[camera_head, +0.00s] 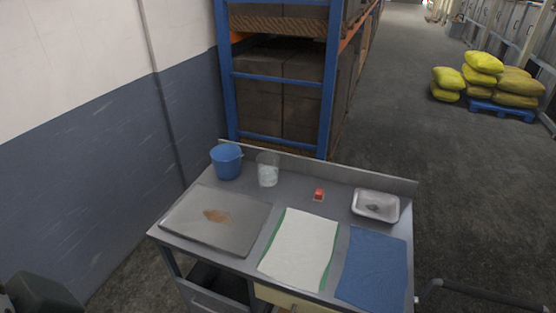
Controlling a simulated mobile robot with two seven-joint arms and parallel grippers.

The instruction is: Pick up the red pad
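The red pad (319,193) is a small red block near the back of the grey metal table (345,178), right of centre. A small pale edge shows under its front side; I cannot tell what it is. Nothing touches the pad from above. Neither of my grippers shows in the head view.
A blue bucket (226,162) and a clear container (268,170) stand left of the pad. In front lie a stained grey plate (195,228), a white cloth (300,245) and a blue cloth (374,268).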

